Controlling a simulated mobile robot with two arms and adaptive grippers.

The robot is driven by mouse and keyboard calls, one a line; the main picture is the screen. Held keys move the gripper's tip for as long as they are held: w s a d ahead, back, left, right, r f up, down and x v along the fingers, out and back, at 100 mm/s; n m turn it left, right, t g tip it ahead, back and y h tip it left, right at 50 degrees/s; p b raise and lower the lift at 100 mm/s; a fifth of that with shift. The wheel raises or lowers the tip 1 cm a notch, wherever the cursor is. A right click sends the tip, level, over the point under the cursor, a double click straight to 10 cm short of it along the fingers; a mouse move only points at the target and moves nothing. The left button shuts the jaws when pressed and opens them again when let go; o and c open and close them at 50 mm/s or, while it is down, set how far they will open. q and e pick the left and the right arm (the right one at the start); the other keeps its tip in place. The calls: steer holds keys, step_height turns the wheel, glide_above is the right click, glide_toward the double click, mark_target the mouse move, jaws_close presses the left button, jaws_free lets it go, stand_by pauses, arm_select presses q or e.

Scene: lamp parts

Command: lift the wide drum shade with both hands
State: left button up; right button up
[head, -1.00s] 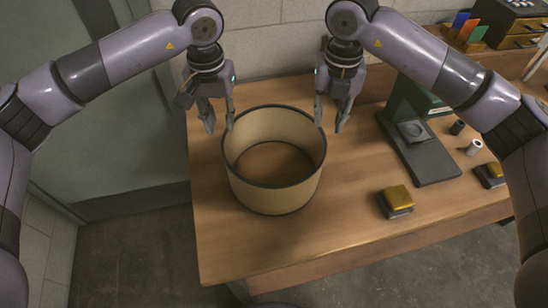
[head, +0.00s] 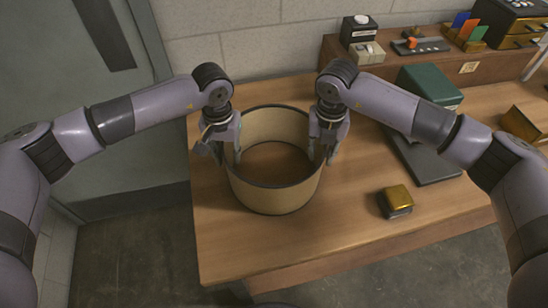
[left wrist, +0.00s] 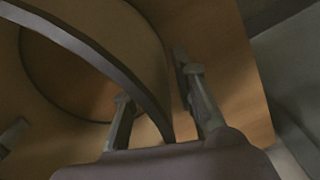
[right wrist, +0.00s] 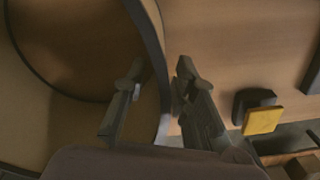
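The wide drum shade (head: 275,200), beige with dark rims and an open top, stands upright on the wooden table (head: 225,245). My left gripper (head: 225,157) is at its left side, pointing down, open. In the left wrist view the shade's rim (left wrist: 108,66) runs between the two fingers, one inside and one outside the wall. My right gripper (head: 321,158) is at the right side, also open. In the right wrist view the wall (right wrist: 153,45) passes between its fingers, with visible gaps. The lower parts of the wall near the fingers are partly hidden.
A yellow-topped dark block (head: 397,199) sits on the table right of the shade. A dark stand with a green box (head: 429,86) is behind it. A raised shelf (head: 385,70) with small devices runs along the wall. The table's front edge is clear.

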arm_select(q)
steer(key=shift+c, duration=0.5)
arm_select(e)
steer(key=shift+c, duration=0.5)
arm_select(q)
jaws_close()
arm_select(e)
jaws_close()
steer(key=shift+r, duration=0.1)
